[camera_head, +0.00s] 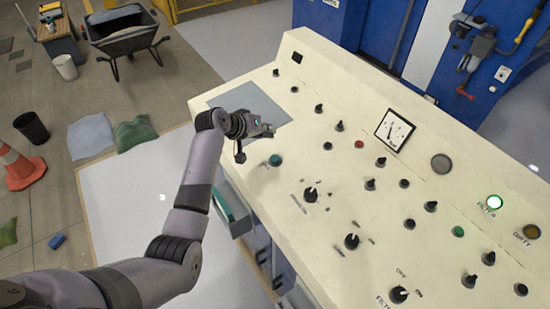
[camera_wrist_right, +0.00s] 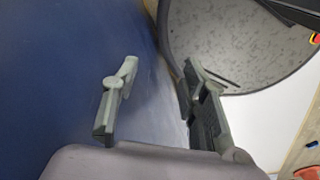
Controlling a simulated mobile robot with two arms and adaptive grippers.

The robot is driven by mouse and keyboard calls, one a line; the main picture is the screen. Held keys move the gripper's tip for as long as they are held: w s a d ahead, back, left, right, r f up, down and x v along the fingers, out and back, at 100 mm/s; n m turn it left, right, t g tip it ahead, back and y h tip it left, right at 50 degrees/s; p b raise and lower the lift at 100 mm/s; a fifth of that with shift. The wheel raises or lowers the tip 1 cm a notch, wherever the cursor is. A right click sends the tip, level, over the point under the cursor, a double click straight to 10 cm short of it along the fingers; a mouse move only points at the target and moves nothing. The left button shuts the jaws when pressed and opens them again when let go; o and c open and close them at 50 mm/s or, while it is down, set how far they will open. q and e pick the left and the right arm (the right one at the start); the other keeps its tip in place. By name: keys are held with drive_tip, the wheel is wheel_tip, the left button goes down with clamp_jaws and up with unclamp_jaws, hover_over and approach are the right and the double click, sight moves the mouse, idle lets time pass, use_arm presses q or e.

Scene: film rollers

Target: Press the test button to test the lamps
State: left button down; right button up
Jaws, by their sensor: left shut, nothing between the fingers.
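The cream control panel (camera_head: 330,85) slopes across the head view. A teal button (camera_head: 274,160) sits near its left part; I cannot read the marking beside it. My left gripper (camera_head: 264,130) is shut and empty, above the panel just up and left of the teal button, apart from it in the picture. My right gripper (camera_wrist_right: 160,78) is open and empty in the right wrist view.
Several black knobs, a red button (camera_head: 359,144), a small green button (camera_head: 458,231) and a dial gauge (camera_head: 395,130) stand on the panel. A grey plate (camera_head: 270,108) lies under the left gripper. A wheelbarrow (camera_head: 123,35) and a traffic cone (camera_head: 20,168) stand on the floor at left.

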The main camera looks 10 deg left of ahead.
use_arm(q)
drive_tip(key=f+b, duration=0.1)
drive_tip(key=f, duration=0.1)
drive_tip(key=b, duration=0.6)
hover_over(272, 158)
drive_tip(key=f, duration=0.5)
drive_tip(key=shift+s+a, duration=0.1)
drive_tip(key=shift+a, duration=0.1)
drive_tip(key=shift+d+f+b, duration=0.1)
drive_tip(key=shift+f+b, duration=0.4)
drive_tip(key=shift+f, duration=0.3)
drive_tip(key=shift+f, duration=0.15)
drive_tip(key=shift+f, duration=0.3)
drive_tip(key=shift+f, duration=0.1)
